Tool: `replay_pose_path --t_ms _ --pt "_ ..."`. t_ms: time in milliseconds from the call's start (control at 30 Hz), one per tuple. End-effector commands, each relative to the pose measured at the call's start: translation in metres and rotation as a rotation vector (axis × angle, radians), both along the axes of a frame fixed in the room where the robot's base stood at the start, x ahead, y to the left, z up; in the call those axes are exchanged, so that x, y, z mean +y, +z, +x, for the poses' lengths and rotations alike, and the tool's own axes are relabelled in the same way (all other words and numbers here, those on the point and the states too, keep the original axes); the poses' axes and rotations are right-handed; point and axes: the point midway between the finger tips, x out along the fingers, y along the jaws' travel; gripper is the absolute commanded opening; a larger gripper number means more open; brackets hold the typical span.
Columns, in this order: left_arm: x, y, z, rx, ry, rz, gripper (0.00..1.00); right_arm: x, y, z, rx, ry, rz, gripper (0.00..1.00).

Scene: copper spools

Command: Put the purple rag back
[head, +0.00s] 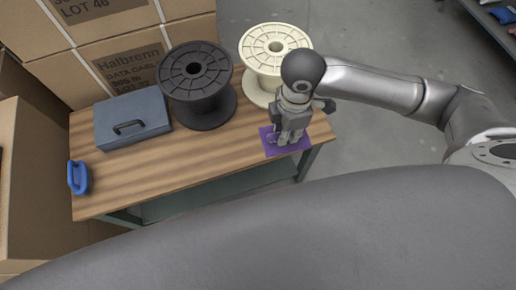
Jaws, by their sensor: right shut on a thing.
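The purple rag (272,149) lies spread on the right front part of the wooden table (165,180), close to the front edge. My right gripper (284,143) points down onto the rag and is shut on it. The gripper covers the middle of the rag, so the pinched part is hidden. The rag's edges show on the left, front and right of the fingers. My left gripper is not in view.
A black spool (198,86) and a cream spool (261,91) stand at the table's back. A grey-blue case (120,112) and a blue handled object (79,177) are on the left. Cardboard boxes (60,85) stand behind. The table's front middle is clear.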

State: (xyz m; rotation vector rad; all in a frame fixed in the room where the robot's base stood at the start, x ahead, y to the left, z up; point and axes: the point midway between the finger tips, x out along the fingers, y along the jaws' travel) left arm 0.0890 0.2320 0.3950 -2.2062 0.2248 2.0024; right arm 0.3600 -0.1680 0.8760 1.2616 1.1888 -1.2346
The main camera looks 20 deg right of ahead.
Motion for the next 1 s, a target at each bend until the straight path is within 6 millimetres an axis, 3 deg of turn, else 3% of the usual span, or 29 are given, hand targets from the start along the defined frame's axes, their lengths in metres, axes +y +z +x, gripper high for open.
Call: replay_pose_path --t_ms 33,300,500,667,767,1000 --pt "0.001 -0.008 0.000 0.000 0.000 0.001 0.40 0.001 -0.015 -0.004 0.005 0.076 0.001 0.02" --pt "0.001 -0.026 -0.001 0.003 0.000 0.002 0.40 0.004 -0.064 -0.021 0.003 0.515 -0.006 0.02" --pt "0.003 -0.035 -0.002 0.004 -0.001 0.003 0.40 0.005 -0.089 -0.030 0.003 0.755 -0.012 0.02" --pt "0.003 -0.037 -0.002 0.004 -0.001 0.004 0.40 0.005 -0.097 -0.033 0.003 0.850 -0.015 0.02" --pt "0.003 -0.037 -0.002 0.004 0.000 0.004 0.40 0.007 -0.101 -0.027 0.002 0.869 -0.017 0.02" --pt "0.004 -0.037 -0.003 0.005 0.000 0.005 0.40 0.017 -0.122 0.018 0.003 0.870 -0.016 0.02"
